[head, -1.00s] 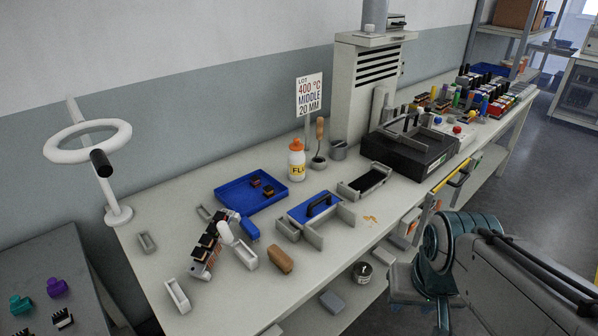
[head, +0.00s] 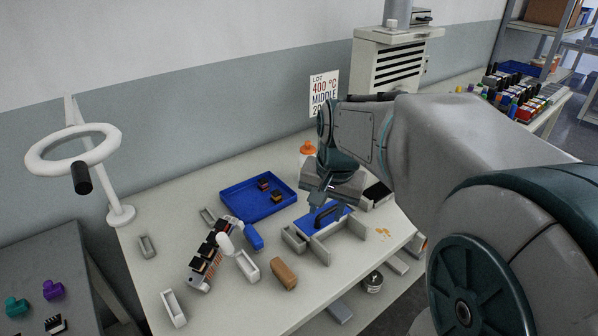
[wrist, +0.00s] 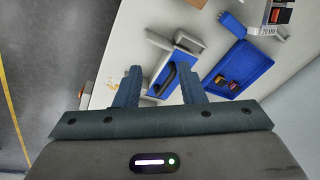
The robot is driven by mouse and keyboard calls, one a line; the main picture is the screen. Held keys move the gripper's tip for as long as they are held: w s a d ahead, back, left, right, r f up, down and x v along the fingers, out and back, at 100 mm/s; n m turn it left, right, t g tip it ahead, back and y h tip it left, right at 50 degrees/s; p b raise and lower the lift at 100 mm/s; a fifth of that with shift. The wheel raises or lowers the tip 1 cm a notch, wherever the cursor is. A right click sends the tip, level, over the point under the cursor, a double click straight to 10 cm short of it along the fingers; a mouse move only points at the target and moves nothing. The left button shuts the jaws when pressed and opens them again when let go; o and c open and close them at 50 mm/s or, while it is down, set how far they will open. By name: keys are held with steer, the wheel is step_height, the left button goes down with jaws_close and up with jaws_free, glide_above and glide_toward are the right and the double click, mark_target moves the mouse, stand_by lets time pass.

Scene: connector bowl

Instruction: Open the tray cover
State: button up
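The tray cover (head: 336,214) is a blue plate with a black arched handle (head: 325,215). It lies flat among light grey upright walls on the bench, and part of it is hidden by my gripper. My gripper (head: 328,200) is above the cover, pointing down. In the wrist view my gripper (wrist: 159,76) has its two fingers spread. The handle (wrist: 168,79) shows between the fingers, and the blue cover (wrist: 184,64) lies beyond them. I see no contact with the handle; the remaining height is hard to tell.
A blue tray (head: 238,206) with small dark connectors lies behind left. A brown block (head: 284,275), grey holders (head: 248,266) and a connector row stand at the front left. An orange-capped bottle (head: 308,149) and a black-topped fixture (head: 377,193) are close behind my gripper.

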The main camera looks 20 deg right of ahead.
steer(key=w+d+m, duration=0.6)
steer(key=w+d, duration=0.2)
steer(key=w, duration=0.2)
glide_toward(331, 209)
steer(key=shift+m+y, duration=0.3)
steer(key=shift+m, duration=0.1)
steer(key=x, duration=0.8)
steer(key=shift+d+f, duration=0.15)
jaws_close()
